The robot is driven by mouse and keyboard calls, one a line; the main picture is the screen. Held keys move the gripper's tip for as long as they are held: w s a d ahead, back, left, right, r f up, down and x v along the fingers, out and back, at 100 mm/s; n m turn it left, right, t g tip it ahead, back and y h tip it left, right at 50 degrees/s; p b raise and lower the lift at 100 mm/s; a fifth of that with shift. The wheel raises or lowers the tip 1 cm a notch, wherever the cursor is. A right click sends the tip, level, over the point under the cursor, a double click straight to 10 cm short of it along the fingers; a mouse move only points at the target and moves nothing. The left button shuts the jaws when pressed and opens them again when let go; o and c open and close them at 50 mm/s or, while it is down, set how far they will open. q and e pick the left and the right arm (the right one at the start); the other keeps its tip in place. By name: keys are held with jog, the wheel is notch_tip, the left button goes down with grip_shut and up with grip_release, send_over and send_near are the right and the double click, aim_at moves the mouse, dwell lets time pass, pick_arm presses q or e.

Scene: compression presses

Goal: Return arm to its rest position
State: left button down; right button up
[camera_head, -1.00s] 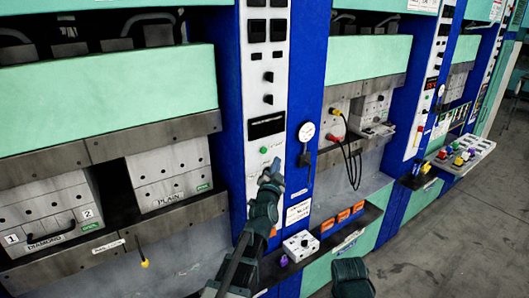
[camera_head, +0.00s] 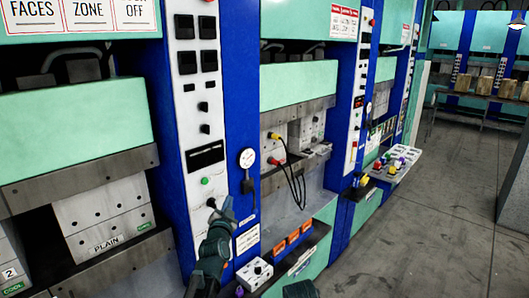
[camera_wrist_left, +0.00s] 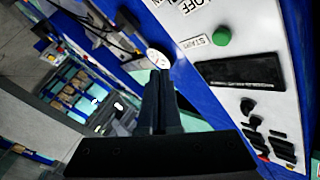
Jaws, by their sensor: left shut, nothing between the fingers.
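My left arm comes up from the bottom of the head view. Its gripper (camera_head: 228,207) is shut and empty, in front of the white control panel (camera_head: 201,150) of the near press. It is below the green button (camera_head: 205,181) and close to a black knob. In the left wrist view the two dark fingers (camera_wrist_left: 160,95) lie together. The green button (camera_wrist_left: 222,37) and its START label show beyond them, apart from the fingers. My right gripper does not show clearly; only a dark part of my body shows at the bottom edge.
A round gauge (camera_head: 247,158) is on the blue column right of the gripper. A white switch box (camera_head: 255,273) and orange blocks (camera_head: 293,238) sit on the ledge below. The PLAIN mould (camera_head: 105,222) is in the left press. Grey floor (camera_head: 420,230) is open at right.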

pick_arm(q)
jog(key=s+d+f+g+h+b, duration=0.25)
jog(key=s+d+f+g, duration=0.35)
jog(key=f, duration=0.6)
jog(key=s+d+f+g+h+b, duration=0.1)
jog(key=s+d+f+g+b, duration=0.3)
jog(key=s+d+f, duration=0.6)
jog(key=s+a+f+n+g+y+b, duration=0.1)
jog(key=s+f+g, duration=0.3)
jog(key=s, duration=0.5)
jog(key=s+a+f+n+g+y+b, duration=0.1)
jog(key=s+a+f+g+y+b, duration=0.1)
jog(key=s+f+g, duration=0.3)
jog(key=s+f+y+b, duration=0.1)
jog(key=s+f, duration=0.3)
jog(key=shift+n+b, duration=0.35)
jog(key=shift+n, duration=0.05)
jog(key=shift+w, duration=0.1)
